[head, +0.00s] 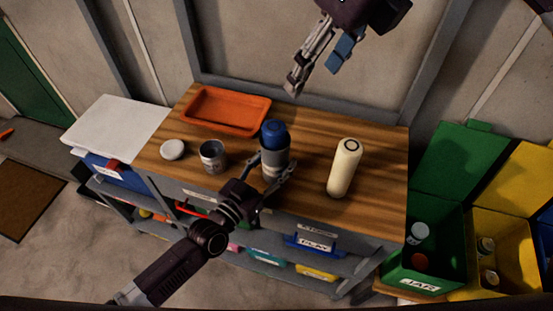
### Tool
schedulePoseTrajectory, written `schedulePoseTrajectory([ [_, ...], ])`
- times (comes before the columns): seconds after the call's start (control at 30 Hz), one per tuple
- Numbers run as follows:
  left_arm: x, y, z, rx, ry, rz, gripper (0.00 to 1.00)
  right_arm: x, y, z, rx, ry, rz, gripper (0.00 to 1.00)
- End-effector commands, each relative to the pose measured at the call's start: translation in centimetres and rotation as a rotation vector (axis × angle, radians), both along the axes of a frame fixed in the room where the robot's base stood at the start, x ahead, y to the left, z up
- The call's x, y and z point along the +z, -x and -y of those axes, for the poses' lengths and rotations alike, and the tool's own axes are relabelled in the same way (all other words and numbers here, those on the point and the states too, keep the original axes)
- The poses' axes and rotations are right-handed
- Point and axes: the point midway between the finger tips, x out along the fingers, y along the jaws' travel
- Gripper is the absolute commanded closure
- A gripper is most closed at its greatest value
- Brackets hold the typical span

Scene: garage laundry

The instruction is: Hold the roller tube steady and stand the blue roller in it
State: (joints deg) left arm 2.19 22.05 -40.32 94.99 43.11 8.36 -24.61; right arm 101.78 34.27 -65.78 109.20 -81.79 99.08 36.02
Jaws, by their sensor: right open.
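The grey roller tube (275,168) stands upright on the wooden bench top. The blue roller (274,134) is upright in it, with its blue upper part showing above the rim; its lower end is hidden. My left gripper (274,166) comes in from the front, with one finger on each side of the tube, shut on it. The exact contact is hard to see. My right gripper (314,80) is open and empty, above the back of the bench and up to the right of the roller.
On the bench (308,140) are an orange tray (229,128), a grey can (212,154), a white round lid (172,150) and an upright cream cylinder (344,168). Green (424,270) and yellow (505,240) bins stand at the right. Filled shelves lie below the bench.

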Motion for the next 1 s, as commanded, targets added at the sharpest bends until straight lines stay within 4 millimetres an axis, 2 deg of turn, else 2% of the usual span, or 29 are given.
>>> schedulePoseTrajectory([
  [0.13, 0.0, 0.0, 0.0, 0.000, -0.001, -0.001, 0.75, 1.4, 0.4, 0.3, 0.000, -0.001, 0.001, 0.42],
  [0.47, 0.0, 0.0, 0.0, 0.000, 0.000, 0.000, 0.75, 1.8, 0.5, 0.4, 0.001, 0.001, -0.001, 0.42],
  [0.5, 0.0, 0.0, 0.0, 0.000, 0.000, 0.000, 0.49, 1.8, 0.5, 0.4, 0.001, 0.001, -0.001, 0.42],
  [0.67, 0.0, 0.0, 0.0, 0.000, 0.000, 0.000, 0.31, 1.8, 0.5, 0.4, 0.001, 0.001, -0.001, 0.42],
  [1.0, -0.1, 0.3, -0.2, 0.000, -0.001, -0.001, 0.30, 1.8, 0.5, 0.4, 0.001, 0.001, -0.001, 0.42],
])
